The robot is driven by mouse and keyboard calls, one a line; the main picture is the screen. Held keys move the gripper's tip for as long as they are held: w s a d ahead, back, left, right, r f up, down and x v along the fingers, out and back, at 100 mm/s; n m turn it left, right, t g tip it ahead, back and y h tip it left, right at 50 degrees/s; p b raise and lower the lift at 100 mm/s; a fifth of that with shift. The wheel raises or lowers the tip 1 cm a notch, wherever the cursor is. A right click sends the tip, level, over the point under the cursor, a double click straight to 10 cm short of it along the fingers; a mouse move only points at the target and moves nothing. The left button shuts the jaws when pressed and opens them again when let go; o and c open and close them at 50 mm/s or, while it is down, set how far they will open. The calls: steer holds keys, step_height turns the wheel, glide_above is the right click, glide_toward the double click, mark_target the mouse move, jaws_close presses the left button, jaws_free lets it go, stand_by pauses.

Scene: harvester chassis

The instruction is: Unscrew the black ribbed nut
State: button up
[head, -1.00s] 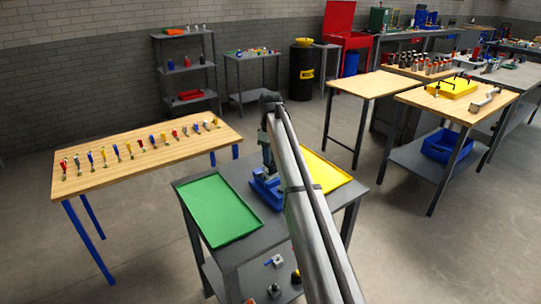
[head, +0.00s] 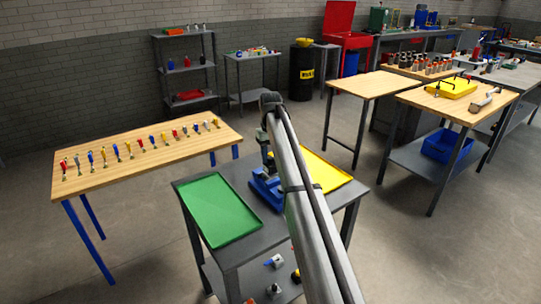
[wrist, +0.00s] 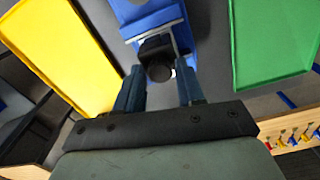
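The black ribbed nut (wrist: 160,71) shows in the wrist view as a dark round part in front of a blue vise (wrist: 152,24). In the head view the blue vise (head: 266,187) stands on the grey table between two trays, and my arm hides the nut. My gripper (wrist: 161,80) points at the nut with its two blue fingers apart, one to each side of it. The fingers do not appear to touch it. A small pale spot shows beside the nut.
A green tray (head: 220,235) lies left of the vise and a yellow tray (head: 340,183) right of it on the grey table (head: 255,244). Several coloured tools stand on a wooden table (head: 90,181) at the left. Floor is clear around the grey table.

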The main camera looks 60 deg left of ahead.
steer(key=shift+m, duration=1.1)
steer(key=shift+c, duration=0.4)
jaws_close()
steer(key=n, duration=0.4)
steer(key=shift+n, duration=0.6)
